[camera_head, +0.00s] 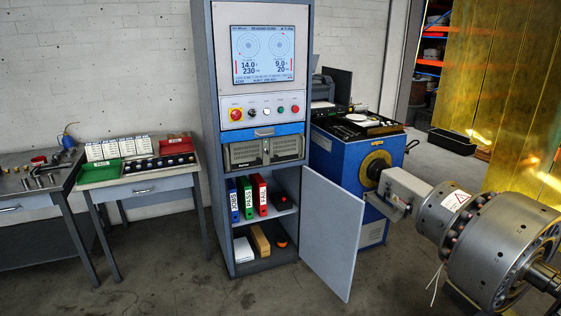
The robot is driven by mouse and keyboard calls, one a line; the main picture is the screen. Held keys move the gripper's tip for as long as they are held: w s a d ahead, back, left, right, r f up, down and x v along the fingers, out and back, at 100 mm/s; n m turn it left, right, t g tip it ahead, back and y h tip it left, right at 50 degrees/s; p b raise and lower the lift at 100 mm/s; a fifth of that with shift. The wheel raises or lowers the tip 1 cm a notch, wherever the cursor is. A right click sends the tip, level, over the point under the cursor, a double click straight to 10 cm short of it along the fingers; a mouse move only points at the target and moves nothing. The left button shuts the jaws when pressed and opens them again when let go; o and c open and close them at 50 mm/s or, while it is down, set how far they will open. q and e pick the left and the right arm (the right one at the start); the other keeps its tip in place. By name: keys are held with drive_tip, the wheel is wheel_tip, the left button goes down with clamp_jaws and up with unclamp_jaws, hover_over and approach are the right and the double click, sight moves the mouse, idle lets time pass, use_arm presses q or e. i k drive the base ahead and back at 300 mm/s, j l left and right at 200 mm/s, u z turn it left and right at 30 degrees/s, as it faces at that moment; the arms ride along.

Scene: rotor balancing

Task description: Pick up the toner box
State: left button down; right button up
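No label reading toner shows, so I cannot tell for sure which item is the toner box. On the bottom shelf of the open cabinet (270,263) lies a long brown cardboard box (260,240), end toward me. A white box or stack (243,250) lies touching or close to its left. A small dark item with orange (281,240) is at its right. Neither of my grippers is in view.
The cabinet door (332,232) hangs open to the right. Blue, green and red binders (248,198) stand on the shelf above. A large rotor (495,240) fills the right. Two side tables (140,188) stand left. The floor before the cabinet is clear.

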sight(262, 244)
drive_tip(key=i+u, duration=0.15)
drive_tip(key=i, duration=0.65)
drive_tip(key=i+l+u, duration=0.15)
drive_tip(key=i, duration=0.65)
drive_tip(key=l, duration=0.1)
